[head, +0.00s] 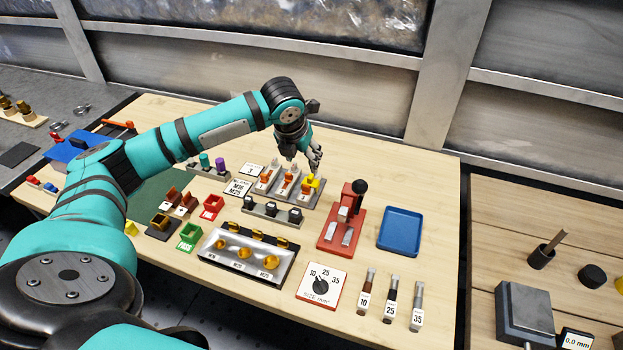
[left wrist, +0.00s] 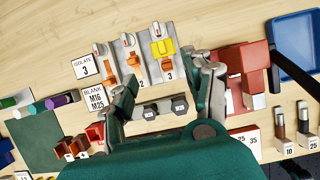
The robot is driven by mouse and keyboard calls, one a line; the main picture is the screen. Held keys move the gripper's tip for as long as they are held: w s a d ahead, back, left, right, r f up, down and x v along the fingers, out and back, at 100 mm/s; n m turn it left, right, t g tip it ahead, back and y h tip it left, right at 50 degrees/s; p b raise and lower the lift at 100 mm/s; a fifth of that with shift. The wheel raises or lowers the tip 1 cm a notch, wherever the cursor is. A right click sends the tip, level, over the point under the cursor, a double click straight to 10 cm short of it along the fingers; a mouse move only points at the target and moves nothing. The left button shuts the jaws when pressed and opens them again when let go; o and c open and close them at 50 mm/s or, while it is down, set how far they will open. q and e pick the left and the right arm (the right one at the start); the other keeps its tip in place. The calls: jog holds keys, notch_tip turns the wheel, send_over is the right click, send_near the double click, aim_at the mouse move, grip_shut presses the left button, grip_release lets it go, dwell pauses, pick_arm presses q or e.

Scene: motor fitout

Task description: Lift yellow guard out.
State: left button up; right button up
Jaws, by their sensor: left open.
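The yellow guard (head: 313,182) sits on the rightmost unit of a grey isolator block (head: 283,187) with orange levers. It also shows in the left wrist view (left wrist: 163,47), around the upper part of that unit, above an orange lever. My left gripper (head: 314,158) is open and empty, just above and behind the guard in the head view. In the left wrist view its two fingers (left wrist: 170,78) are spread wide, with the guard beyond the tips and between them. I see no contact with the guard. My right gripper is in neither view.
An "ISOLATE 3" card (left wrist: 86,67) and a "BLANK M16 M25" card (left wrist: 93,99) lie left of the block. A rack of dark hex parts (head: 272,211) stands in front. A red press (head: 342,220) and blue tray (head: 401,229) stand to the right.

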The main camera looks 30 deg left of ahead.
aim_at(310, 177)
pick_arm(q)
jog(key=x, duration=0.4)
jog(key=shift+d, duration=0.1)
jog(key=x, duration=0.2)
jog(key=shift+w+f+p, duration=0.3)
jog(key=shift+f, duration=0.25)
jog(key=x, duration=0.2)
jog(key=p+x, duration=0.1)
jog(key=x, duration=0.1)
jog(key=shift+w+f, duration=0.15)
jog(key=shift+w, duration=0.1)
jog(key=shift+f, duration=0.2)
jog(key=c, duration=0.5)
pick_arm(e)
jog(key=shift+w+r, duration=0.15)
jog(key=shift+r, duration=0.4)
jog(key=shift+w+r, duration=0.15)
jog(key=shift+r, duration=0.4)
